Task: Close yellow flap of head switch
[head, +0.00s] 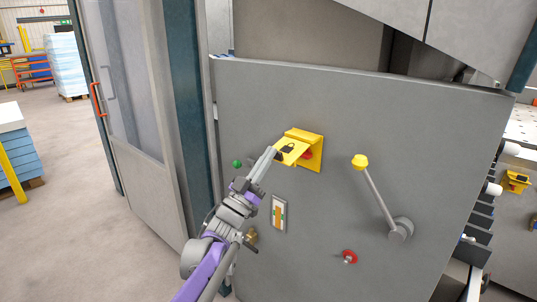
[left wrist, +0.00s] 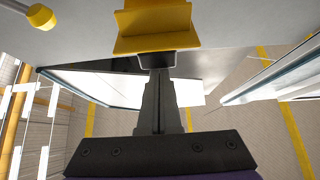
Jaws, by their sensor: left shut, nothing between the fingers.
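The yellow flap (head: 290,149), marked with a dark padlock symbol, stands out from the yellow switch housing (head: 316,152) on the grey panel. Part of a red switch (head: 307,155) shows beneath the raised flap. My left gripper (head: 270,153) is shut and empty, with its tips at the flap's left, outer edge. In the left wrist view, the shut fingers (left wrist: 158,70) reach up to the yellow flap (left wrist: 155,43); the tips are partly hidden behind its edge. I cannot tell whether they touch it. My right gripper is not in view.
The grey panel (head: 400,130) also carries a yellow-knobbed lever (head: 377,191), a red knob (head: 349,257), a green button (head: 237,163) and a small framed control (head: 279,214). A glass-paned door (head: 130,100) stands at left, with open floor beyond.

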